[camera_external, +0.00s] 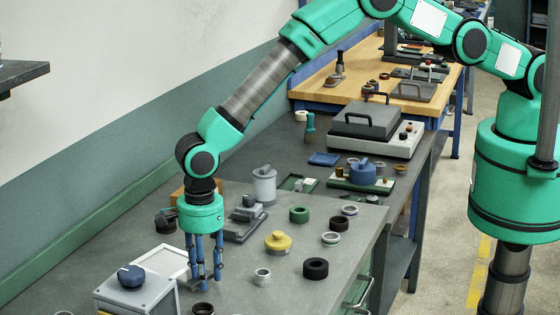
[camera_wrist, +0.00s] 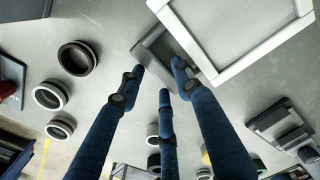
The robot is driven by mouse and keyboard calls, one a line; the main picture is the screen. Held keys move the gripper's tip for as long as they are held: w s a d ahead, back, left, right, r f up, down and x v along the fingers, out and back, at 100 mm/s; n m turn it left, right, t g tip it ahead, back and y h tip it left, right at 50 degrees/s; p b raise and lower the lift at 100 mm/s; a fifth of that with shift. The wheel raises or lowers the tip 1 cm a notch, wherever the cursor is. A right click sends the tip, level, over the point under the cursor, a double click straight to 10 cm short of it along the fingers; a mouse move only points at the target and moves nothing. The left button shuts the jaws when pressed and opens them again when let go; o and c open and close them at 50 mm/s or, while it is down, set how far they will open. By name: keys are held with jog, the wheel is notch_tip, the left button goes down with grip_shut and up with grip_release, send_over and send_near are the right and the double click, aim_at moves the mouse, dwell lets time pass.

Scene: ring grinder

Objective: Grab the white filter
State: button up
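The white filter appears as a flat grey panel with a white frame (camera_external: 160,263), lying on the grey table at the left. In the wrist view its white frame (camera_wrist: 264,51) fills the upper right. A grey rectangular tab (camera_wrist: 152,48) sticks out from the frame's near side. My gripper (camera_external: 207,287) points down just right of the filter, its blue fingers low over the table. In the wrist view my gripper (camera_wrist: 158,82) has its fingertips spread around the tab, with a gap between them. I cannot tell whether any finger touches it.
A grey box with a dark blue knob (camera_external: 131,276) stands close in front of the filter. A dark ring (camera_external: 203,309) lies near my fingers. A yellow knobbed part (camera_external: 278,242), a black ring (camera_external: 315,268) and a grey stepped block (camera_external: 245,222) lie to the right. Bare tabletop separates them.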

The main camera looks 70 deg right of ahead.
grip_shut()
jog(key=shift+r, duration=0.15)
jog(key=shift+w+r+b, duration=0.1)
jog(key=shift+r+b, duration=0.25)
jog(key=shift+r, duration=1.15)
jog(key=shift+s+d+r, duration=0.15)
jog(key=shift+s+d, duration=0.05)
jog(key=shift+s, duration=0.1)
jog(key=s+d, duration=0.3)
jog(key=s+d+r+b, duration=0.1)
jog(key=s+d, duration=0.2)
jog(key=s, duration=0.1)
jog(key=s+d, duration=0.4)
jog(key=shift+s+d+r+b, duration=0.1)
jog(key=shift+s+r+b, duration=0.1)
jog(key=shift+r+b, duration=0.1)
